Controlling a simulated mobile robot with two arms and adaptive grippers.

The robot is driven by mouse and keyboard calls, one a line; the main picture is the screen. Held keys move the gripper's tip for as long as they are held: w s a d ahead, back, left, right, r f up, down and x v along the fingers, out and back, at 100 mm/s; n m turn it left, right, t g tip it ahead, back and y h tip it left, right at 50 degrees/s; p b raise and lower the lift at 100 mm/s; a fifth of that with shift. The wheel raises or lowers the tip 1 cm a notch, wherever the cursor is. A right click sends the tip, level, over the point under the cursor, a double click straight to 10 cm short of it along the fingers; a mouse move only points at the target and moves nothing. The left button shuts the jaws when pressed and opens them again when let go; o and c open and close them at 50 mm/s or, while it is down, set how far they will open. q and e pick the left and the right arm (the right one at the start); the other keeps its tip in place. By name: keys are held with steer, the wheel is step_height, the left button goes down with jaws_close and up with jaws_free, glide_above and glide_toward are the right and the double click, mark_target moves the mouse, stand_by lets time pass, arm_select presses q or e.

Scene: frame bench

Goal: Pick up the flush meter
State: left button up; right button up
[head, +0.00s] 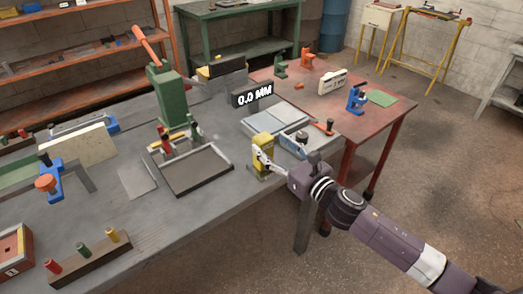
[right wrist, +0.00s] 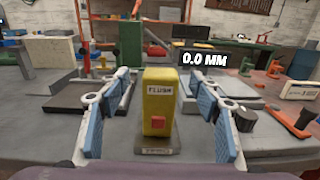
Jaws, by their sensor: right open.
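The flush meter (head: 264,143) is a small yellow upright block on a dark base, near the front right edge of the grey bench. In the right wrist view the flush meter (right wrist: 158,96) stands upright in the middle, with a "FLUSH" label and a red button. My right gripper (head: 270,161) is at it. In the wrist view my right gripper (right wrist: 158,84) is open, its blue-padded fingers on either side of the yellow block with visible gaps. A dark "0.0 MM" display (head: 252,95) shows behind the meter. My left gripper is not in view.
A dark tray (head: 190,172) lies left of the meter and light grey plates (head: 275,122) lie behind it. A green press (head: 168,95) stands farther back. A red table (head: 390,108) with blue and orange tools adjoins at the right. Open floor lies at the front right.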

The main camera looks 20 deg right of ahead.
mark_target(268, 142)
steer(key=p+x, duration=0.1)
steer(key=x, duration=0.2)
steer(key=shift+w, duration=0.3)
steer(key=shift+w+a+f, duration=0.15)
steer(key=shift+w+a, duration=0.1)
steer(key=shift+w, duration=0.3)
steer(key=shift+c, duration=0.4)
jaws_close()
